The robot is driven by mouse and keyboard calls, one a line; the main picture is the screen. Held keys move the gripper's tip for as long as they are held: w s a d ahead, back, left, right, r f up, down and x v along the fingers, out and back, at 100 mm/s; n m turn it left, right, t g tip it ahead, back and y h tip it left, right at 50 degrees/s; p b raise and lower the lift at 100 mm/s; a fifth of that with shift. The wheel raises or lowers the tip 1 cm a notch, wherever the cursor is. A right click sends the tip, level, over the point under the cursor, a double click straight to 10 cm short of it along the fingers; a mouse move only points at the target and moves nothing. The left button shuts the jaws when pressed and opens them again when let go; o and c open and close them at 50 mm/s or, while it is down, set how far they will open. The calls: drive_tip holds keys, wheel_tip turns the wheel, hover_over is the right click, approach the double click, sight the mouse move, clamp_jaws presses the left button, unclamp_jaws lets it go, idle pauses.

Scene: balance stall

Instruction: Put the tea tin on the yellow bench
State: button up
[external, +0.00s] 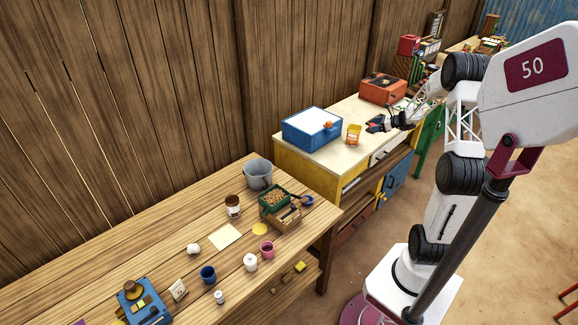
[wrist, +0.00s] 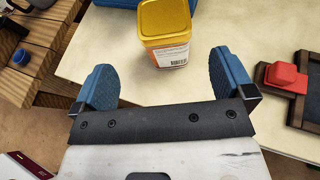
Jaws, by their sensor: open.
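A yellow-lidded tin with an orange and white label, which looks like the tea tin (external: 354,134), stands upright on the cream top of the yellow-sided bench (external: 293,165). In the wrist view the tin (wrist: 166,30) shows its lid and a barcode, just beyond the fingertips and roughly centred between them. My gripper (external: 374,125) is beside the tin, on its right in the external view. Its two blue fingers (wrist: 160,75) are wide apart with nothing between them. I cannot read the tin's label.
A blue box (external: 304,132) stands close left of the tin, and a red-orange box (external: 382,88) stands farther back. The wooden table (external: 140,240) at left holds cups, a grey bucket (external: 259,174) and a green crate (external: 274,197). Bare bench top lies around the tin's front.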

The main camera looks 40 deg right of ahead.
drive_tip(key=s+a+r+n+g+y, duration=0.1)
drive_tip(key=s+a+r+n+g, duration=0.3)
drive_tip(key=a, duration=0.6)
drive_tip(key=a+r+n+g, duration=0.15)
drive_tip(key=a+n, duration=0.35)
drive_tip(key=a, duration=0.6)
drive_tip(key=s+a+r+n+g+y, duration=0.15)
drive_tip(key=a+r+n, duration=0.3)
drive_tip(key=a, duration=0.55)
drive_tip(key=s+a+r+n+g+h, duration=0.1)
drive_tip(key=s+a+n+h, duration=0.3)
drive_tip(key=s+a+n, duration=0.5)
drive_tip(key=s+a+r+n+g+h, duration=0.1)
drive_tip(key=s+a+n+h, duration=0.3)
drive_tip(key=s+a+n, duration=0.4)
drive_tip(key=s, duration=0.6)
drive_tip(key=shift+s+a+r+n+g, duration=0.3)
drive_tip(key=shift+a+n+g, duration=0.05)
drive_tip(key=shift+g, duration=0.05)
